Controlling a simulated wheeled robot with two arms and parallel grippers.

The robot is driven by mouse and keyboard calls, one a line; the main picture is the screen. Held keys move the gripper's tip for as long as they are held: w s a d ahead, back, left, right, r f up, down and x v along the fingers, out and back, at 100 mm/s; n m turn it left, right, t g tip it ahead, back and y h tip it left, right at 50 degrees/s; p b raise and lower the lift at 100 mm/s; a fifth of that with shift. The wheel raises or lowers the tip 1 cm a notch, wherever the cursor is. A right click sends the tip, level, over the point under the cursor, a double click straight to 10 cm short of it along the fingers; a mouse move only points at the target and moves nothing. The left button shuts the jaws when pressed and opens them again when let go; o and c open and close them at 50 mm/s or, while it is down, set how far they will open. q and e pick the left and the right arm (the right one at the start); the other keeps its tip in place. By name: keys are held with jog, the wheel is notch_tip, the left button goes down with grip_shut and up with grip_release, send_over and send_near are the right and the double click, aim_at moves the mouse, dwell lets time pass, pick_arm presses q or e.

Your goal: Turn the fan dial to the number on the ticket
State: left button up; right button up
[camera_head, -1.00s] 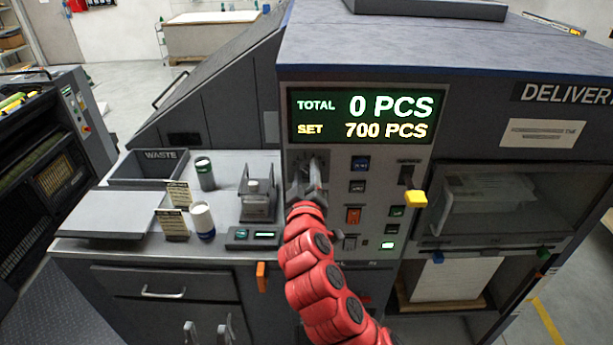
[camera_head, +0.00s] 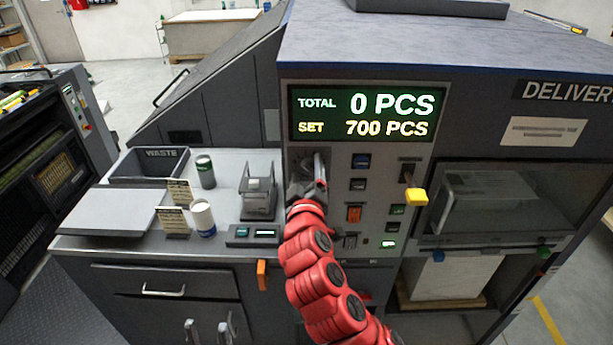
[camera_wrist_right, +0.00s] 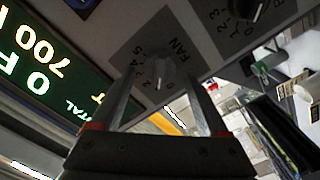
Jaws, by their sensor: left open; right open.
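The fan dial (camera_wrist_right: 160,76) is a grey knob on a dark plate marked FAN, with small numbers around it, in the right wrist view. Its exact setting is hard to read. My right gripper (camera_wrist_right: 160,88) is open, with one finger on each side of the dial; I cannot tell whether they touch it. In the head view my right gripper (camera_head: 309,180) is at the panel below the display and hides the dial. Two small printed cards (camera_head: 180,192) (camera_head: 173,221) stand on the left counter; their text is too small to read. My left gripper (camera_head: 210,330) is open and empty, low at the bottom edge.
The display (camera_head: 362,115) reads TOTAL 0 PCS, SET 700 PCS. Another dial (camera_wrist_right: 250,10) is near the fan dial. Buttons (camera_head: 357,185) and a yellow-tipped lever (camera_head: 416,196) are right of my gripper. A cup (camera_head: 202,217), a can (camera_head: 205,171) and the waste bin (camera_head: 148,165) are left.

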jog(key=shift+s+f, duration=0.1)
jog(key=shift+s, duration=0.35)
jog(key=s+p, duration=0.9)
jog(key=s, duration=0.7)
jog(key=shift+s+p, duration=0.25)
jog(key=shift+p, duration=0.05)
